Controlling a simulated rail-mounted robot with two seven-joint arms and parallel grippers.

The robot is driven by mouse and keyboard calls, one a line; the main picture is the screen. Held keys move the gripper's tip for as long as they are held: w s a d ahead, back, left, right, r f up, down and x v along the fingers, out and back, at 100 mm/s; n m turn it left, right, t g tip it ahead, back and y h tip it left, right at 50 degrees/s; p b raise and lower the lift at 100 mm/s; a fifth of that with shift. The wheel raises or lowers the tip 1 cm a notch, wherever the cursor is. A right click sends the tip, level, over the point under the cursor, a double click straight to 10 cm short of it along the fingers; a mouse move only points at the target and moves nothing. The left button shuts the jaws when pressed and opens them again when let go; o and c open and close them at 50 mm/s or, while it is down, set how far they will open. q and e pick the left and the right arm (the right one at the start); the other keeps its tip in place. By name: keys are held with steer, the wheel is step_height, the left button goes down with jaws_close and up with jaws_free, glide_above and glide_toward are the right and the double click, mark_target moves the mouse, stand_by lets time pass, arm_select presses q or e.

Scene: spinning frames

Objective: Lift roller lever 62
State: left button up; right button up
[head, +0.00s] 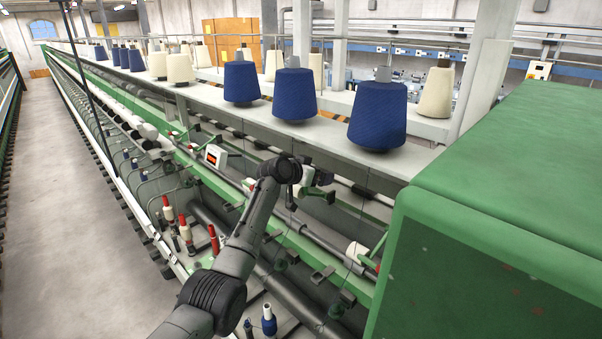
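My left arm rises from the bottom edge, left of the middle, and reaches over the green rail. Its gripper (318,184) is small and dark at the arm's far end, close to a pale and green part of the machine. I cannot tell whether its fingers touch that part or are open or shut. No number 62 is readable, so I cannot tell which part is roller lever 62. A white part (357,253) sits on the dark roller bar to the right of the arm. My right gripper is not in view.
Blue yarn cones (377,115) and cream cones (437,92) stand on the shelf above the rail. A large green housing (490,220) fills the right side. Red-tipped bobbins (185,229) stand low at left. The aisle floor (60,200) is clear.

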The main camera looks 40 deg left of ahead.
arm_select(q)
steer(key=b+v, duration=0.4)
steer(key=v, duration=0.9)
steer(key=shift+s, duration=0.3)
